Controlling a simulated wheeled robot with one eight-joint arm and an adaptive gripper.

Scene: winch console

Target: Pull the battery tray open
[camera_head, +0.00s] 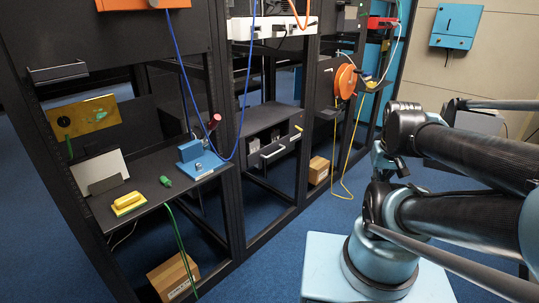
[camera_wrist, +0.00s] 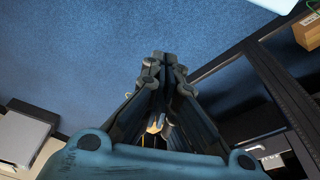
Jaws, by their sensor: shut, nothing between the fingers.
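A dark drawer-like unit (camera_head: 268,125) sits low in the middle rack in the head view, with a pale bar handle (camera_head: 273,152) on its front. It looks pushed in. I cannot tell for sure that it is the battery tray, as no label is readable. My gripper (camera_wrist: 162,58) shows in the wrist view, its fingers together and empty over blue floor. It is apart from the racks.
The left rack's shelf holds a blue device (camera_head: 199,160), a yellow block (camera_head: 129,203) and a green plug (camera_head: 165,181). An orange cable reel (camera_head: 345,82) hangs on the right rack. Cardboard boxes (camera_head: 319,170) stand low. Cables dangle before the racks. Blue floor (camera_head: 280,235) is clear in front.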

